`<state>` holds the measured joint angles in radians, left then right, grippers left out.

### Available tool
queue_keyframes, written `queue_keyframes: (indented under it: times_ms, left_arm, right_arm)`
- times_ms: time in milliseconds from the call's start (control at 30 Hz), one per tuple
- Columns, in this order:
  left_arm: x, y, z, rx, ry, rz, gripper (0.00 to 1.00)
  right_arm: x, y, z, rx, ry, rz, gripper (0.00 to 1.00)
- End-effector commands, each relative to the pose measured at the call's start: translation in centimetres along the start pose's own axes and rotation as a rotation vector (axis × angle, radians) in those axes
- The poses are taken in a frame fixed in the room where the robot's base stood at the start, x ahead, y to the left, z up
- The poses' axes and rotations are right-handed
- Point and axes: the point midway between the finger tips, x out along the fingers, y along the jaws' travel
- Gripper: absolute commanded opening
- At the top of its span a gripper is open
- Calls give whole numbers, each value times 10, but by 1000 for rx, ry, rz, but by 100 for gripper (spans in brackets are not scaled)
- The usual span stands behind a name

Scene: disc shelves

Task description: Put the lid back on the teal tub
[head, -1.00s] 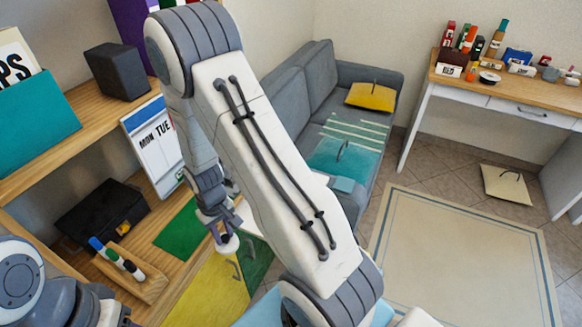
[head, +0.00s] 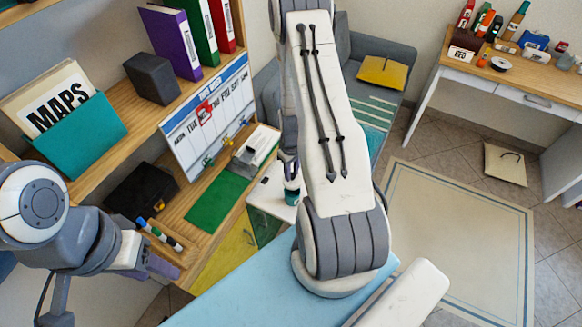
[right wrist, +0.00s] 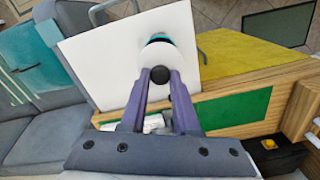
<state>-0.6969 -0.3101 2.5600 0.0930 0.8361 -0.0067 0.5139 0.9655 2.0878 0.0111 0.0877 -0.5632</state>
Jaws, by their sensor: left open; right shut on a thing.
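The teal tub (head: 291,199) stands on a white cabinet top beside the shelf, mostly hidden by my right gripper and the lid. In the right wrist view its teal rim (right wrist: 160,37) shows just past the lid. The white lid (right wrist: 162,55) has a dark round knob (right wrist: 160,76). My right gripper (head: 289,172) is shut on this knob, with purple fingers (right wrist: 160,82) on both sides. The lid is over the tub; I cannot tell whether it is fully seated. My left gripper (head: 162,268) is open and empty at the lower left, away from the tub.
The wooden shelf (head: 185,208) with a green mat (head: 219,198), calendar board (head: 208,120) and pen holder (head: 165,243) lies left of the tub. The white cabinet top (right wrist: 105,60) is bare around the tub. A grey sofa (right wrist: 40,110) is close by.

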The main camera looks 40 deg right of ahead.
Motion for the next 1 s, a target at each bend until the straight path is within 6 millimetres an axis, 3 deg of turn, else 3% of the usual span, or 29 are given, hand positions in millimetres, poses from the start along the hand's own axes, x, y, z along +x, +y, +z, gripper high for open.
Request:
queue_keyframes:
  times_ms: [600,1000]
  left_arm:
    - [43,-3,2,-7,0,0,50]
    - [48,-3,3,-9,0,0,50]
  right_arm:
    - [56,-1,0,0,-1,0,0]
    - [62,-1,0,0,0,0,0]
